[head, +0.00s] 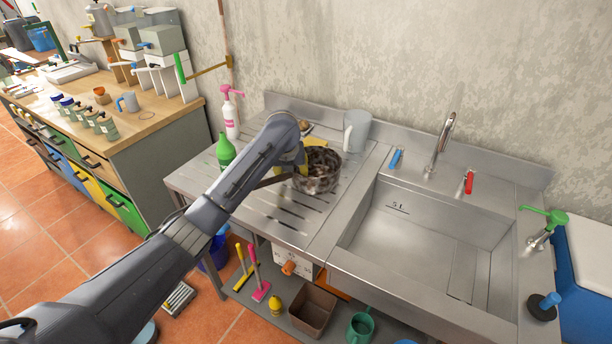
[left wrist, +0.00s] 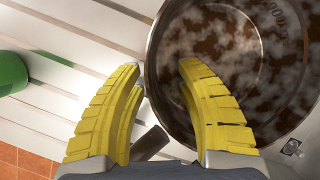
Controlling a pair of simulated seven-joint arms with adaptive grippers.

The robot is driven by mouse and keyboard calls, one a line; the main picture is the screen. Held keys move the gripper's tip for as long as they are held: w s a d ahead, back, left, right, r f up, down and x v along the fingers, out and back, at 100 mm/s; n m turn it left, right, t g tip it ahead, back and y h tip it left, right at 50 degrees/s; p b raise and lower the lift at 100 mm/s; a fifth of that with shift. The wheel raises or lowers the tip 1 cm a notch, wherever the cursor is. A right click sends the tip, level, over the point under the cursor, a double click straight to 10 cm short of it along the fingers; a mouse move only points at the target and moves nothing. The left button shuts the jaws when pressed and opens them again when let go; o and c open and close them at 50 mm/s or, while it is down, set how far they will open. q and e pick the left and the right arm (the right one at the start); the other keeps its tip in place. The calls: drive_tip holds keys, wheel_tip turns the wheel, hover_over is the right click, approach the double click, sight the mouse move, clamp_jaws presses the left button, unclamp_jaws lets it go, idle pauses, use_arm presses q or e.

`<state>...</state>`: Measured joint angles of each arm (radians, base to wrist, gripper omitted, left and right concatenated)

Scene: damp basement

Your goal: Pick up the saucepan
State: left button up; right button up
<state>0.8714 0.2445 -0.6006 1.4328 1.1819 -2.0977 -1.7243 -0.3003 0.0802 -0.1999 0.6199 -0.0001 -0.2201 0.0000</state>
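The saucepan (head: 322,178) stands on the ribbed metal drainboard (head: 262,224), its inside mottled brown and grey. Its dark handle points left in the head view, partly behind my left arm. My left gripper (head: 301,164) is at the pan's left side. In the left wrist view, the yellow fingers of the gripper (left wrist: 158,68) are spread apart. The right finger overlaps the saucepan (left wrist: 240,45) and the left finger is outside its rim. The dark handle (left wrist: 150,143) shows between the fingers. I cannot tell whether they touch the pan. My right gripper is out of view.
A grey jug (head: 356,131) stands behind the pan. A green bottle (head: 225,151) and a pink-topped spray bottle (head: 230,115) stand to its left. The empty sink (head: 420,235) is to the right, with a tap (head: 441,140) behind it.

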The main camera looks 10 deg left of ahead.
use_arm(q)
drive_tip(key=shift+w+f, duration=0.15)
drive_tip(key=shift+f, duration=0.25)
drive_tip(key=shift+o, duration=0.3)
clamp_jaws()
